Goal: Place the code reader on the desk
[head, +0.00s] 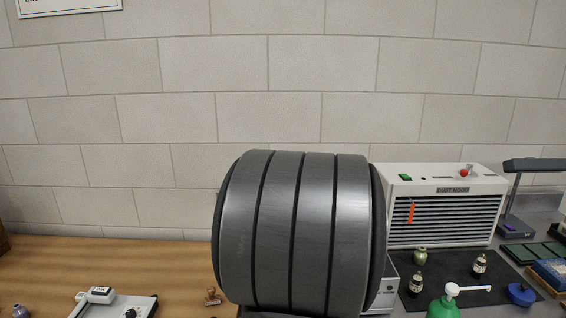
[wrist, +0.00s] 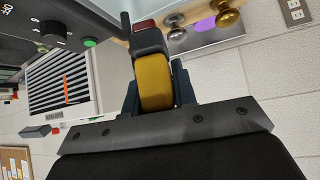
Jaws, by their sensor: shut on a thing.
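In the wrist view, my gripper (wrist: 158,90) is shut on the code reader (wrist: 153,78), a yellow and dark grey hand-held body with a red part at its far end. It is held clear of the surfaces in that view. In the head view, the gripper and code reader are hidden behind my large grey arm link. The wooden desk (head: 120,256) spreads across the lower left of the head view, and a strip of wood also shows at the top of the wrist view.
A white device (head: 117,305) and a small stamp (head: 212,297) sit on the desk, with bare wood between and behind them. At right stand a white dust hood (head: 440,205), small bottles (head: 416,284) on a dark mat, and a green pump bottle (head: 443,307).

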